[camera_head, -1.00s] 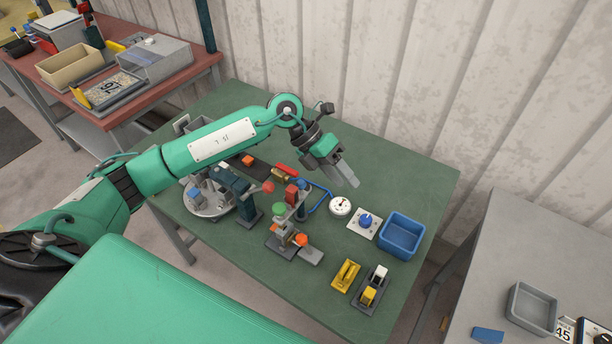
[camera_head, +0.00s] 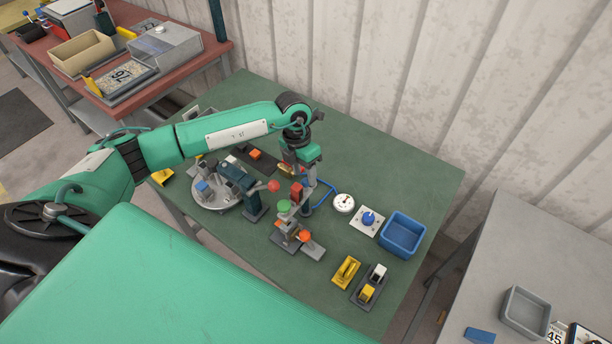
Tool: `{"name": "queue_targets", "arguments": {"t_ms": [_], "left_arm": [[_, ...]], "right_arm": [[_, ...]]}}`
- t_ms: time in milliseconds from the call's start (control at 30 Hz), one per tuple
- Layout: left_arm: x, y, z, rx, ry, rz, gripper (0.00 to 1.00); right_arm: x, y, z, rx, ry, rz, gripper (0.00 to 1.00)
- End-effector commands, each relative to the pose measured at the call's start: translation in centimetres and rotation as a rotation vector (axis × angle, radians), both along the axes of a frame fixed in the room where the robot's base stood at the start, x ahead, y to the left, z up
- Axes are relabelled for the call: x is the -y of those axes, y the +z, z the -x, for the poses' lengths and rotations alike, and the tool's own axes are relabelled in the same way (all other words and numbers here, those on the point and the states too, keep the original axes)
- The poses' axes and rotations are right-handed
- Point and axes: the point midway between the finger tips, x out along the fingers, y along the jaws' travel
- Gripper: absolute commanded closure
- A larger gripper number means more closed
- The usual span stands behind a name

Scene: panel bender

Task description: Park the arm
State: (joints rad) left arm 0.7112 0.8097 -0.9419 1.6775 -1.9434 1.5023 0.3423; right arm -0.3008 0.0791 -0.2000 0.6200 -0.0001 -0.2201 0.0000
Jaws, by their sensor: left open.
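My left arm reaches in from the left over the green table (camera_head: 310,277). Its green and grey left gripper (camera_head: 300,180) points down above the middle of the table, just behind the small bender with the red block and green knob (camera_head: 284,207). The fingers are open; I see nothing held between them. Their tips are partly hidden by the red block, and I cannot tell whether they touch anything. My right gripper is not in view.
Nearby stand a round grey turntable (camera_head: 215,198), a dark press with a red ball (camera_head: 250,190), a gauge (camera_head: 344,203), a blue knob (camera_head: 368,218), a blue bin (camera_head: 403,234) and yellow blocks (camera_head: 346,271). The table's front middle is clear. A grey table (camera_head: 490,255) stands right.

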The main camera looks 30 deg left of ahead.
Motion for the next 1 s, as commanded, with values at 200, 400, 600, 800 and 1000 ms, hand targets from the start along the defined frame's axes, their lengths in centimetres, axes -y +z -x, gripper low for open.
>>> {"name": "queue_targets", "arguments": {"t_ms": [200, 400, 600, 800, 1000], "left_arm": [[0.7, -2.9, 0.2, -0.002, 0.000, 0.002, 0.54], [0.8, -4.0, 0.3, 0.001, -0.001, 0.000, 0.54], [0.8, -4.1, 0.3, 0.001, -0.001, 0.000, 0.54], [0.8, -4.0, 0.3, 0.001, -0.001, 0.001, 0.87], [0.8, -4.0, 0.2, 0.001, 0.000, 0.000, 1.00]], "right_arm": [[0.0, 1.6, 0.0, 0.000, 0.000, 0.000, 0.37], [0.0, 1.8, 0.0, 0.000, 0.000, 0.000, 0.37], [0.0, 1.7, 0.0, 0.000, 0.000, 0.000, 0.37], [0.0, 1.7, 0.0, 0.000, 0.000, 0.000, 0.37], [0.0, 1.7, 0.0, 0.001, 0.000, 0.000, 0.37]]}}
